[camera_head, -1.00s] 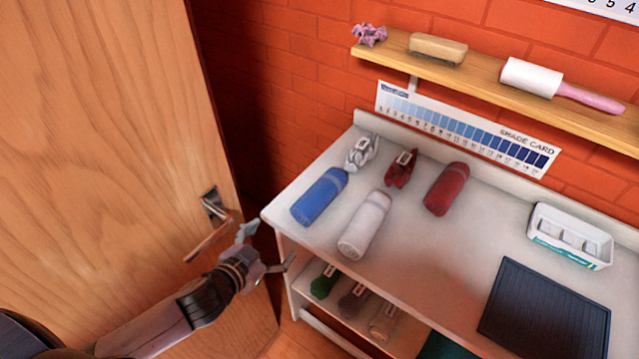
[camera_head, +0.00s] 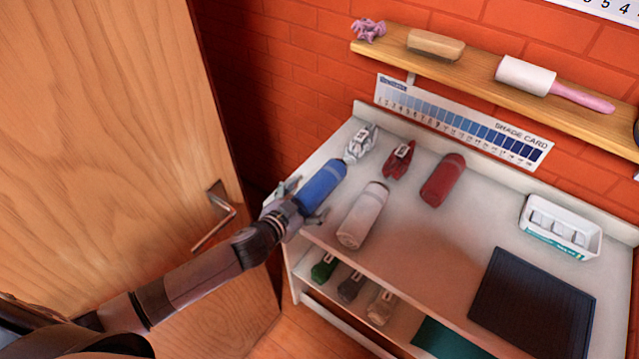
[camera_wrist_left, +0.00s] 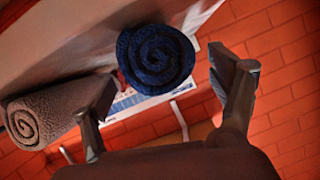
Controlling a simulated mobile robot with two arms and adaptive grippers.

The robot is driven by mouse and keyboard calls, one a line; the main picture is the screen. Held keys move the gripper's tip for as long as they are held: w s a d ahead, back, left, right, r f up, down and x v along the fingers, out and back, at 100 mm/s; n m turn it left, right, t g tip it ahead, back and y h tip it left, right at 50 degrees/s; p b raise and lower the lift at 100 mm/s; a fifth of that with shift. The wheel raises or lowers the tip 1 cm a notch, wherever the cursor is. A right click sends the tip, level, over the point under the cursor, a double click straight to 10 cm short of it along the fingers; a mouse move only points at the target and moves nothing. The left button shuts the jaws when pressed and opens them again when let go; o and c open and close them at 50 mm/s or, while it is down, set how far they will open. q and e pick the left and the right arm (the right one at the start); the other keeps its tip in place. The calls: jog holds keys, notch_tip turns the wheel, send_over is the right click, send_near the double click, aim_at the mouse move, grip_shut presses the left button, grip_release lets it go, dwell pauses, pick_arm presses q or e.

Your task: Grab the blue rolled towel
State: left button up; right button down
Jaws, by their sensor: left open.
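The blue rolled towel (camera_head: 322,186) lies on the white tabletop near its left edge. In the left wrist view its spiral end (camera_wrist_left: 155,60) faces the camera, between the two fingers and a little beyond them. My left gripper (camera_head: 300,203) is at the near end of the towel, its fingers spread open on either side. In the left wrist view the open fingers (camera_wrist_left: 160,95) are apart, with nothing held between them. I cannot tell whether a finger touches the towel. My right gripper is not in view.
A white rolled towel (camera_head: 362,216) lies close to the right of the blue one, and a red one (camera_head: 442,180) farther right. White (camera_head: 361,143) and red (camera_head: 399,160) bundles lie behind. A wooden door (camera_head: 110,130) stands left. A dark tray (camera_head: 532,305) sits front right.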

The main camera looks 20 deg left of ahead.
pick_arm(q)
jog(key=shift+a+f+p+x, duration=0.2)
jog(key=shift+p+x, duration=0.15)
jog(key=shift+x, duration=1)
jog(key=shift+a+f+p+x, duration=0.15)
jog(key=shift+p+x, duration=0.15)
jog(key=shift+x, duration=1.05)
jog(key=shift+r, duration=0.1)
jog(key=shift+c, duration=0.4)
jog(key=c, duration=1.1)
jog(key=shift+r, duration=0.1)
jog(key=shift+c, duration=0.2)
